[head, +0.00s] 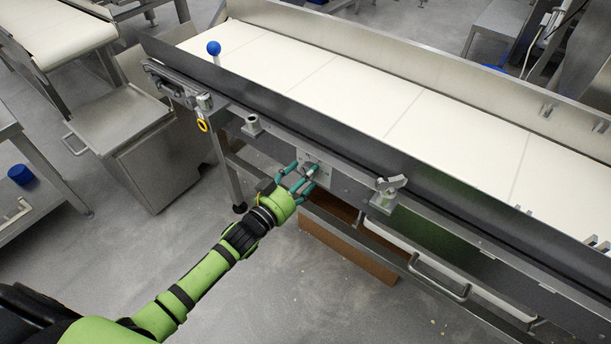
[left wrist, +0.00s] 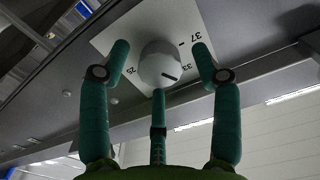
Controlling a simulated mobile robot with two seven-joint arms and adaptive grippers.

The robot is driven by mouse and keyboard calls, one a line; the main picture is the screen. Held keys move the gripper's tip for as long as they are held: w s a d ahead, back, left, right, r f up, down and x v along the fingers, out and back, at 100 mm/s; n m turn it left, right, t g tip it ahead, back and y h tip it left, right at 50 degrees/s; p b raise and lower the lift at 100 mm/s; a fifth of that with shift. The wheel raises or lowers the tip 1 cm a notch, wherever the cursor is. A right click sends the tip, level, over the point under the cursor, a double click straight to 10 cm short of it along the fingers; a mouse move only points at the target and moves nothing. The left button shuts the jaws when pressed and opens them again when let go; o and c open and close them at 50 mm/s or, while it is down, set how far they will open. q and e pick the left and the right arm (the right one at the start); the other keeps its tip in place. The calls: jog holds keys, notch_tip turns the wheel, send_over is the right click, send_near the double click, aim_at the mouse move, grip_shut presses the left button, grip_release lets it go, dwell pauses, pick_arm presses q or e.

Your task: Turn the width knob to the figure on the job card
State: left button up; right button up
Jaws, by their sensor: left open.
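The width knob (left wrist: 158,64) is a round grey knob on a pale dial plate (left wrist: 185,20) fixed to the conveyor's side. Its dark pointer line lies on the side toward the figure 33. My left gripper (head: 300,178) is at the plate in the head view, with green fingers. In the left wrist view its three fingers stand open around the knob, apart from it as far as I can tell. I cannot make out a job card. My right gripper is not in view.
The conveyor (head: 350,85) with its white belt runs across the view. A clamp handle (head: 390,185) sticks out right of the plate, and a post (head: 252,124) stands left of it. A brown box (head: 345,250) lies below. The floor beside my arm is clear.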

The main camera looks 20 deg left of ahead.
pick_arm(q)
jog(key=shift+w+d, duration=0.15)
jog(key=shift+w, duration=0.25)
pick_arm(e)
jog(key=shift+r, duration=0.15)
pick_arm(q)
jog(key=c, duration=1.1)
jog(key=shift+c, duration=0.2)
jog(key=shift+n+p, duration=1.55)
jog(key=shift+n, duration=4.45)
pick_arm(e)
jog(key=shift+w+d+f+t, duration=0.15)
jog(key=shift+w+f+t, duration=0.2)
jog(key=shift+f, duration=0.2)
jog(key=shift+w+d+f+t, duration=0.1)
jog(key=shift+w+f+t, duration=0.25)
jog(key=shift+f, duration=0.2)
pick_arm(q)
jog(key=shift+s, duration=0.1)
